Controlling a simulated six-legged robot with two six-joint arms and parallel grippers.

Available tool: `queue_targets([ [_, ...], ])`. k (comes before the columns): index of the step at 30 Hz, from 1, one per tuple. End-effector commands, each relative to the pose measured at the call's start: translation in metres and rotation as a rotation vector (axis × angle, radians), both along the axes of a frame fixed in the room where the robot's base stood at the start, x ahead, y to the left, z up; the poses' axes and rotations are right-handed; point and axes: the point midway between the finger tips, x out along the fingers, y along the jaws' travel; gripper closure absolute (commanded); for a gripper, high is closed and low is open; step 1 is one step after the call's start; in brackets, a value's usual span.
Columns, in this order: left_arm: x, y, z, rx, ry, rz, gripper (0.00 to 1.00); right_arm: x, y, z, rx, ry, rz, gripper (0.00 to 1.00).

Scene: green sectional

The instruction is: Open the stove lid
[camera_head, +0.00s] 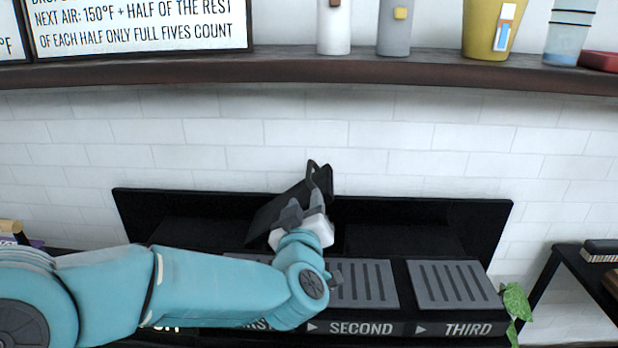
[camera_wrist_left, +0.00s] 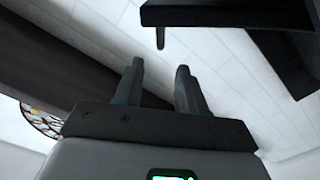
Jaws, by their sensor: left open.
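The black stove (camera_head: 450,328) stands against the white tiled wall, with grey slotted plates on top and the labels "SECOND" and "THIRD" on its front. A dark piece with a short peg (camera_wrist_left: 160,36) is beyond the fingertips. My right gripper is not in view.
A dark shelf (camera_head: 290,73) runs across the wall above the stove, holding bottles and a yellow container (camera_head: 488,30). A sign (camera_head: 140,25) is at upper left. A plant (camera_head: 516,300) and a black side table (camera_head: 570,255) are at the right.

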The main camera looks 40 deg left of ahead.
Motion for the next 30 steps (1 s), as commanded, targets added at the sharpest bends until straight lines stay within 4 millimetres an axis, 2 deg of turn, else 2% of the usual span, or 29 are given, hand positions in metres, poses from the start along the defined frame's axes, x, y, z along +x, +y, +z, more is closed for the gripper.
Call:
queue_targets([
  [6,0.04,0.036,-0.002,0.001,0.002,0.005,0.6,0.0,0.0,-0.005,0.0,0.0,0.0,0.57],
  [13,0.074,0.063,-0.001,0.0,0.001,0.002,0.6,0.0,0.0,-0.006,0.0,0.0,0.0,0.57],
  [18,0.086,0.073,-0.001,-0.001,0.001,0.0,0.6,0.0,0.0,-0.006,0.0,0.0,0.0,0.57],
  [27,0.088,0.074,0.0,-0.001,0.001,0.0,0.6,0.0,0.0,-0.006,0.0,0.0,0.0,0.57],
  [29,0.088,0.074,0.0,0.0,0.0,0.0,0.79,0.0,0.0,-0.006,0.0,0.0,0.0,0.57],
  [30,0.088,0.074,0.0,0.0,0.001,0.001,0.92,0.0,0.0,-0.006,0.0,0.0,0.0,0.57],
])
